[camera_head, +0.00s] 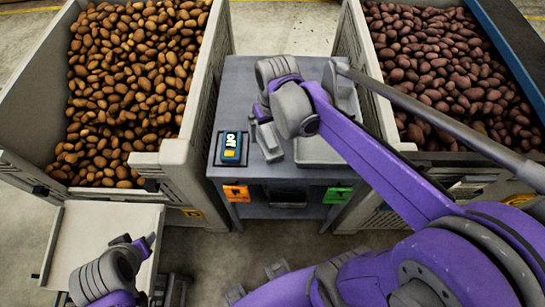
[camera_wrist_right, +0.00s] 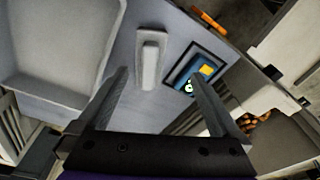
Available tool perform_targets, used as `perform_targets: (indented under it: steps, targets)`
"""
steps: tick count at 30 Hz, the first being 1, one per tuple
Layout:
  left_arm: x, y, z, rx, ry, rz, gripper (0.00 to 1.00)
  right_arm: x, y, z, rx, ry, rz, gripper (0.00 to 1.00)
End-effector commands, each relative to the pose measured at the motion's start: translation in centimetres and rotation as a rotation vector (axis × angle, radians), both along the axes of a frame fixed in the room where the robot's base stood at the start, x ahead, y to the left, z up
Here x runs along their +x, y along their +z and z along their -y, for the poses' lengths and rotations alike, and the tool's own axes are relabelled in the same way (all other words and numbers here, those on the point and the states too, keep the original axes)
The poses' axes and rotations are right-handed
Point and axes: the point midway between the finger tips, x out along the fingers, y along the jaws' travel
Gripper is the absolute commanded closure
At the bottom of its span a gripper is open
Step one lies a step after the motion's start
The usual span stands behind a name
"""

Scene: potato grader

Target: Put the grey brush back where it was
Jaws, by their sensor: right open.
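The grey brush (camera_wrist_right: 150,62) is a pale grey, narrow block lying on the grey table top. It shows in the right wrist view, ahead of and between the two fingers of my right gripper (camera_wrist_right: 159,78). That gripper is open and no contact with the brush shows.
A blue device with a yellow patch (camera_head: 230,147) sits on a dark mat at the table's left. A pale tray (camera_wrist_right: 60,88) lies across from it. Orange (camera_head: 236,193) and green (camera_head: 337,195) tags mark the table's front. Potato crates (camera_head: 176,160) (camera_head: 346,42) flank the table closely.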

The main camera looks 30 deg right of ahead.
Motion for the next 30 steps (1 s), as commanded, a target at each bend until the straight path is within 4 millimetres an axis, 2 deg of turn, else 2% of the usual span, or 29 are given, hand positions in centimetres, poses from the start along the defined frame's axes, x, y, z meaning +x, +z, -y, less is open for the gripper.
perform_targets:
  steps: [1,6,12,17,30]
  targets:
    - [0.0,0.0,0.0,0.000,0.000,0.000,0.50,-1.9,0.0,-1.0,-0.008,0.016,0.043,0.00]
    - [0.0,0.0,0.0,0.000,0.000,0.000,0.50,-6.4,-0.8,-3.1,-0.033,0.062,0.192,0.00]
    - [0.0,0.0,0.0,0.000,0.000,0.000,0.50,-9.5,-2.3,-4.4,-0.045,0.098,0.312,0.00]
    - [0.0,0.0,0.0,0.000,0.000,0.000,0.50,-10.2,-2.8,-4.6,-0.047,0.106,0.346,0.00]
    - [0.0,0.0,0.0,0.000,0.000,0.000,0.50,-10.2,-2.8,-4.6,-0.047,0.106,0.347,0.00]
